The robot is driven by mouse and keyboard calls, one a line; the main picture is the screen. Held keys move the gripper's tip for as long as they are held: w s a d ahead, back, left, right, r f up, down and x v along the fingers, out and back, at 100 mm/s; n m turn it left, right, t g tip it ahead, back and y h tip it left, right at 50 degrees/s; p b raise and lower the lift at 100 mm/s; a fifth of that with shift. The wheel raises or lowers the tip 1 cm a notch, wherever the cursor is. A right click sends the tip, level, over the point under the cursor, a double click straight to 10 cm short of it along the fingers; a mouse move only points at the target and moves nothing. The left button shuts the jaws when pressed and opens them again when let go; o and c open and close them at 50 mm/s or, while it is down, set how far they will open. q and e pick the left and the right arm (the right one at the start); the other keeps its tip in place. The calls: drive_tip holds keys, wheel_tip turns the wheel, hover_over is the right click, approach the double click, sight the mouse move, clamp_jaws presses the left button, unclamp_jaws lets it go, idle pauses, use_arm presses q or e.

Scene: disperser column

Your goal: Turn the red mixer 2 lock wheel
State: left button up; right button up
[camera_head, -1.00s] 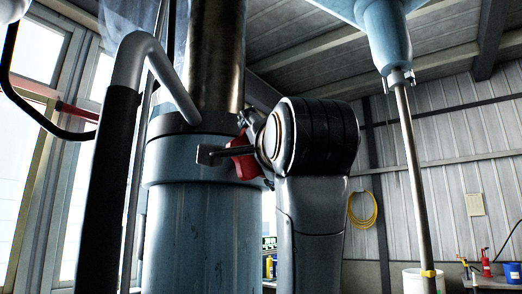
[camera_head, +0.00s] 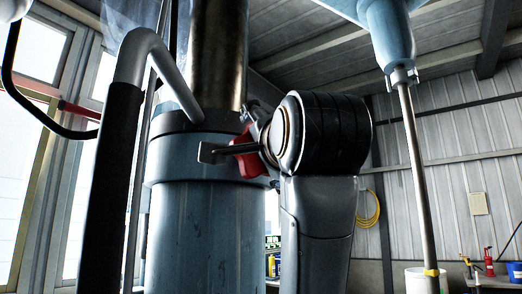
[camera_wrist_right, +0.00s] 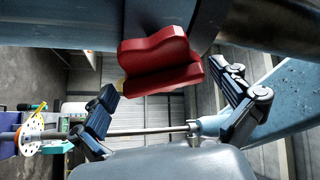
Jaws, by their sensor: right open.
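The red lock wheel (camera_head: 247,162) is on the side of the blue mixer column (camera_head: 205,225), near its collar, partly hidden behind my right wrist and a finger. In the right wrist view the lobed red wheel (camera_wrist_right: 158,62) is upper centre, in front of the blue column. My right gripper (camera_wrist_right: 163,78) is open, with one finger on each side of the wheel. Gaps show between both fingers and the wheel, so I see no grip on it. In the head view one dark finger of the right gripper (camera_head: 218,152) crosses in front of the wheel. My left gripper is not seen.
A grey bent tube with a black sleeve (camera_head: 107,180) stands left of the column. A blue disperser with a thin steel shaft (camera_head: 418,175) hangs at the right. A yellow hose (camera_head: 368,208) hangs on the back wall. Benches with bottles stand far behind.

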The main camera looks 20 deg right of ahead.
drive_tip(key=v, duration=1)
drive_tip(key=shift+s+a, duration=0.15)
drive_tip(key=shift+s, duration=0.15)
